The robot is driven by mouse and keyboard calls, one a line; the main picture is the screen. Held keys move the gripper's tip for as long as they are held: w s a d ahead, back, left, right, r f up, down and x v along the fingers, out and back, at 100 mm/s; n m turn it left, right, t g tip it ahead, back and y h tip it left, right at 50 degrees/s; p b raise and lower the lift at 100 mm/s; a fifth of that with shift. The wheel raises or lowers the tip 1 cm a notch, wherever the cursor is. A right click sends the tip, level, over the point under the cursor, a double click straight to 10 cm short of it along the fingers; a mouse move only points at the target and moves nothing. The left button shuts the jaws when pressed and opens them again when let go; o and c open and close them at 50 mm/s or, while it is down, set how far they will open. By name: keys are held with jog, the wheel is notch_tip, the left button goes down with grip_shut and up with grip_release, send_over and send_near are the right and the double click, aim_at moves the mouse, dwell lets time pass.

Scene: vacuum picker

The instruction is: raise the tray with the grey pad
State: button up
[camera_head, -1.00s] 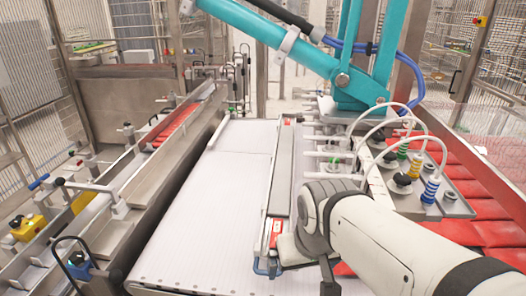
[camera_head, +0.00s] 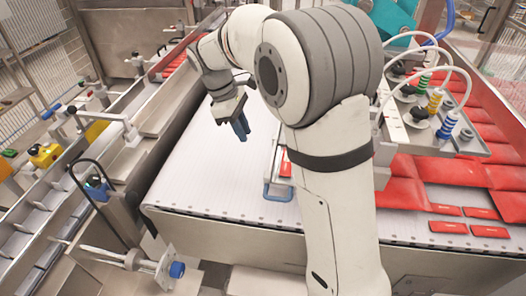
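The tray (camera_head: 269,189) lies on the white conveyor belt, mostly hidden behind my arm. Its blue near-end handle and a red pack beside that end show just left of my arm. A grey pad cannot be made out now; my arm covers most of the tray. My gripper (camera_head: 240,127) hangs above the white belt, to the left of the tray and apart from its visible end. Its blue fingers point down and look close together; I cannot tell whether they are open or shut. No thing shows held in them.
The white belt (camera_head: 205,185) is bare left of the tray. Red packs (camera_head: 430,170) cover the surface at right, below the vacuum picker's suction cups (camera_head: 447,127). A metal side channel (camera_head: 160,115) with red packs runs along the left. A blue-knobbed metal fixture (camera_head: 150,264) stands at the front left.

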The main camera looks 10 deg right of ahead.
jog(key=shift+w+a+f+n+h, duration=0.3)
jog(key=shift+w+a+f+n, duration=0.2)
jog(key=shift+w+a+f, duration=0.15)
jog(key=c, duration=0.3)
jog(key=shift+f, duration=0.15)
grip_shut()
jog(key=p+x, duration=0.1)
jog(key=x, duration=0.8)
jog(key=shift+s+d+f, duration=0.1)
jog(key=d, duration=0.1)
jog(key=s+d, duration=0.1)
jog(key=d, duration=0.1)
jog(key=shift+d+p, duration=0.1)
jog(key=shift+p, duration=0.3)
jog(key=shift+s+d+f, duration=0.1)
jog(key=shift+d, duration=0.2)
